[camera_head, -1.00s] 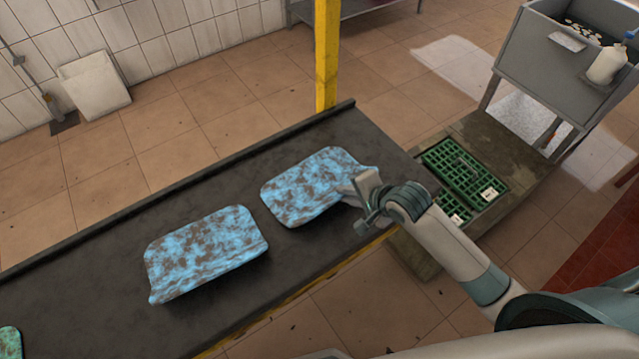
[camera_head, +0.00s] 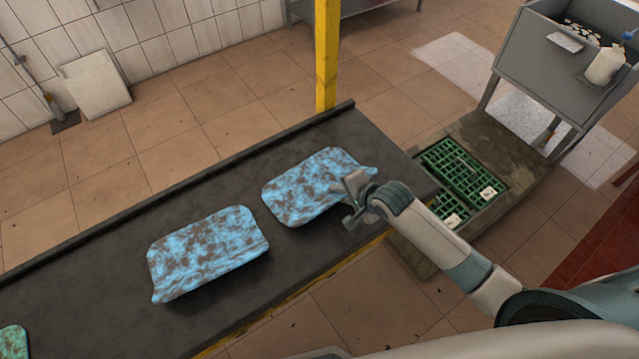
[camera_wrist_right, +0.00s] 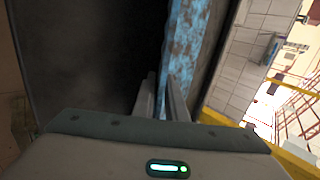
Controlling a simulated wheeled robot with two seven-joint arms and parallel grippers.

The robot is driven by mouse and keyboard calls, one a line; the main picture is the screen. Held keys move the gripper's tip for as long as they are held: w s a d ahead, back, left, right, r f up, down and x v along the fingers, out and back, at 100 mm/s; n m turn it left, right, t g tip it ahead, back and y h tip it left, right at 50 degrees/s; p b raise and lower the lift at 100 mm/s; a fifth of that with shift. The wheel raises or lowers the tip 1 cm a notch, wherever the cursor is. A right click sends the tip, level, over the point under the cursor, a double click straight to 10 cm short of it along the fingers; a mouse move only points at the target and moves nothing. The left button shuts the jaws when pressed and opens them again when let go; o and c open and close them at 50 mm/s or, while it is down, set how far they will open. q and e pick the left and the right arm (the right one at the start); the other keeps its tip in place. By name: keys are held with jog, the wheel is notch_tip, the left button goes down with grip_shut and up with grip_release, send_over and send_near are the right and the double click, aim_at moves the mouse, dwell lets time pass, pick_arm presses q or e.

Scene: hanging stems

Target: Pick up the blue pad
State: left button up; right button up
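Two mottled blue-and-brown pads lie on the dark belt in the head view: a right one (camera_head: 308,184) and a left one (camera_head: 208,252). My right gripper (camera_head: 350,192) is at the near right edge of the right pad, partly covering it. In the right wrist view the fingers (camera_wrist_right: 162,96) stand apart, with the blue pad (camera_wrist_right: 186,40) rising edge-on between and beyond them. My left gripper is out of view.
The dark belt (camera_head: 110,235) has a raised far rim. A green piece (camera_head: 12,342) shows at the lower left. A yellow post (camera_head: 326,55) stands behind the belt. Green crates (camera_head: 465,170) sit on a low platform beyond its right end. A grey bin stand (camera_head: 560,60) is farther right.

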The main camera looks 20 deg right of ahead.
jog(key=shift+w+a+f, duration=0.2)
jog(key=shift+w+f, duration=0.25)
jog(key=shift+f, duration=0.05)
grip_shut()
jog(key=shift+r, duration=0.1)
